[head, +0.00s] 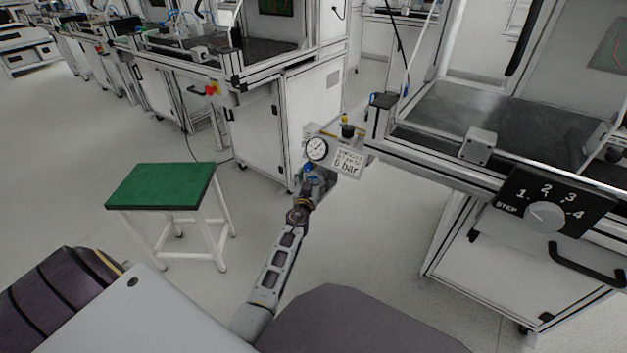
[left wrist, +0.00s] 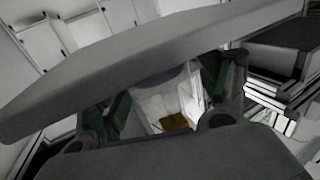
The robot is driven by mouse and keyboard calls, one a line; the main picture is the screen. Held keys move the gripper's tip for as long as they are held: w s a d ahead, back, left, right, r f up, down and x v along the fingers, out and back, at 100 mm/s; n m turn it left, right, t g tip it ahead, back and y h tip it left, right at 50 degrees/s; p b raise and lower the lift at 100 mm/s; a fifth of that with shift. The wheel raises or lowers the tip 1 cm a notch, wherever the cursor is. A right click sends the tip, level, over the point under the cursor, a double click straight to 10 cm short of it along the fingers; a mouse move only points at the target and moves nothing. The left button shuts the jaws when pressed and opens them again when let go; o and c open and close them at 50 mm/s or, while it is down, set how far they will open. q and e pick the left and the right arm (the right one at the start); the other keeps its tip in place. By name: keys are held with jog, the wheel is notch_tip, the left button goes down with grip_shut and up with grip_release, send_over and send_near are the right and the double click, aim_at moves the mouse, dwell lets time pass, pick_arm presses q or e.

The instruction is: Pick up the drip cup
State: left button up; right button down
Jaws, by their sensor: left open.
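My left gripper (head: 316,182) is at the end of the arm reaching forward, just below the pressure gauge (head: 317,149) and the "6 bar" label (head: 347,162). In the left wrist view the green-padded fingers (left wrist: 160,108) are apart. A pale, see-through looking shape with a brown patch (left wrist: 174,121) shows between or behind them. It may be the drip cup, but I cannot tell for sure, nor whether the fingers touch it. A small blue part (head: 308,168) shows at the gripper in the head view. No cup is clearly seen there; the gripper hides the area under the gauge.
A green-topped stool (head: 160,186) stands left of my arm. A workbench with a STEP dial (head: 545,217) and black handle is at the right. A white cabinet bench (head: 270,120) stands behind the gauge. The floor between is clear.

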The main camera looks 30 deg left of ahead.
dwell(0.3)
pick_arm(q)
jog(key=c, duration=1.1)
jog(key=shift+o, duration=0.2)
jog(key=shift+r, duration=0.1)
jog(key=shift+r, duration=0.15)
jog(key=shift+r+p, duration=0.5)
jog(key=shift+p, duration=0.15)
